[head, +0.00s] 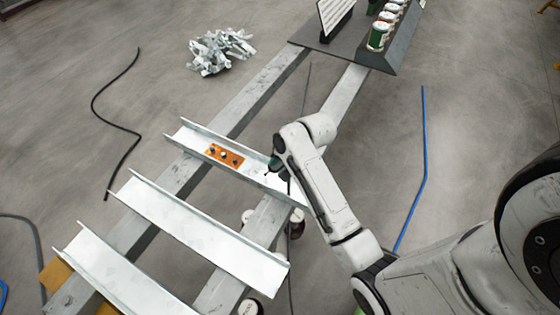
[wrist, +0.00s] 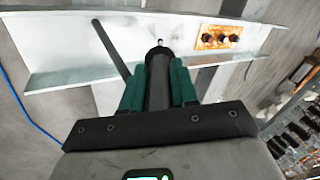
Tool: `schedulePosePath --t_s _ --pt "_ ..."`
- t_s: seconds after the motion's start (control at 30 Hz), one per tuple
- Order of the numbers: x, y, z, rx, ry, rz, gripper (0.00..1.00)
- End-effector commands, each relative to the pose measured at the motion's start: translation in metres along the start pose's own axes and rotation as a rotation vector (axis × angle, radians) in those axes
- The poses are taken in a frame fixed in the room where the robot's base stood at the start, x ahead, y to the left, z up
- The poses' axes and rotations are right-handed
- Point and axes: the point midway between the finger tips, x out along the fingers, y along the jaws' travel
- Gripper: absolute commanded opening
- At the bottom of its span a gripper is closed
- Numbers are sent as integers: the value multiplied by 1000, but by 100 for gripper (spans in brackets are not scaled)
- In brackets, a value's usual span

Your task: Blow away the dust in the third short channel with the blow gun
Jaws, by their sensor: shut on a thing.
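Three short pale metal channels lie across two long rails in the head view: a far one (head: 205,137), a middle one (head: 190,228) and a near one (head: 105,273). The far channel bears an orange plate with dark knobs (head: 224,155); this plate also shows in the wrist view (wrist: 218,37). My gripper (wrist: 157,85), with green fingers, is shut on the dark blow gun (wrist: 158,62). Its nozzle points at the far channel (wrist: 75,75), left of the plate in the wrist view. In the head view my gripper (head: 276,166) is over that channel's right part. I cannot make out dust.
A dark tray (head: 345,45) with cans (head: 379,36) stands at the far end of the rails. A heap of metal scraps (head: 218,50) lies on the floor. A black hose (head: 95,105) and a blue hose (head: 424,140) lie on either side.

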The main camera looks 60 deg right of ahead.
Motion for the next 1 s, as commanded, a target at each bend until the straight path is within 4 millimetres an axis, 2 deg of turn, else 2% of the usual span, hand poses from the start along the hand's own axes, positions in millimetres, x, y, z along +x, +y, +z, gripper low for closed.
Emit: schedulePosePath --t_s 0.63,1.0 --pt "8 4 1 0 0 0 0" --pt "10 -1 0 0 1 -1 0"
